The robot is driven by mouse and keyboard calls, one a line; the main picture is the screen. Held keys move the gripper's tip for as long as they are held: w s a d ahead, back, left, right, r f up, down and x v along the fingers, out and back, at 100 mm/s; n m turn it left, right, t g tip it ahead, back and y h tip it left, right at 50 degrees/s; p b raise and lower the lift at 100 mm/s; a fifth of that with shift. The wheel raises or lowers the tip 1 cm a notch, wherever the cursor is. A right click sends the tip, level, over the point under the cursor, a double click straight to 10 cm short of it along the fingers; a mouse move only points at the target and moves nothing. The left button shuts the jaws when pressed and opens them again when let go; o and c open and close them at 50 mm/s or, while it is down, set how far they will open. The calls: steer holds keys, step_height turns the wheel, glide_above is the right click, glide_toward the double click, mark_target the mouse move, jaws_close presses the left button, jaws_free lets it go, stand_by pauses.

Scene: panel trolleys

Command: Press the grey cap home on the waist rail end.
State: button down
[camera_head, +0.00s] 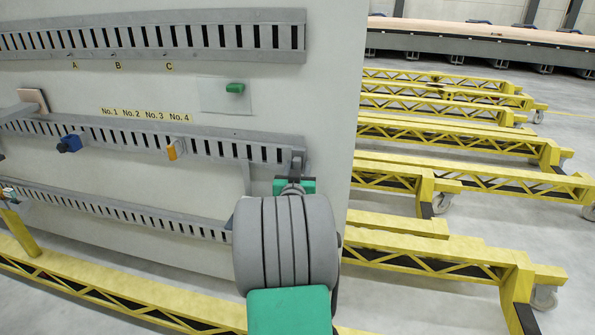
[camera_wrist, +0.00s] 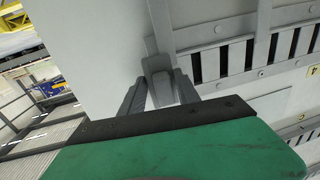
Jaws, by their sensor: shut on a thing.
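The waist rail (camera_head: 218,147) is the grey slotted middle rail on the pale panel, and it also shows in the wrist view (camera_wrist: 214,66). My gripper (camera_head: 296,178) is at its right end, mostly hidden behind my own arm in the head view. In the wrist view my gripper's two grey fingers (camera_wrist: 159,84) are closed on the grey cap (camera_wrist: 158,66). The cap is right at the rail end, by the panel's edge. I cannot tell whether it is fully seated or a small gap is left.
A green block (camera_head: 235,88) on a pale plate sits above the rail. A blue part (camera_head: 69,143) and an orange part (camera_head: 175,150) are on the waist rail. Slotted rails run above (camera_head: 140,37) and below (camera_head: 120,208). Yellow trolley frames (camera_head: 450,135) stand at the right.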

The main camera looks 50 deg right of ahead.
steer(key=shift+w+d+b, duration=0.25)
steer(key=shift+d+b, duration=0.05)
steer(key=shift+d, duration=0.3)
steer(key=c, duration=0.8)
jaws_free()
steer(key=v, duration=0.8)
steer(key=shift+b, duration=0.4)
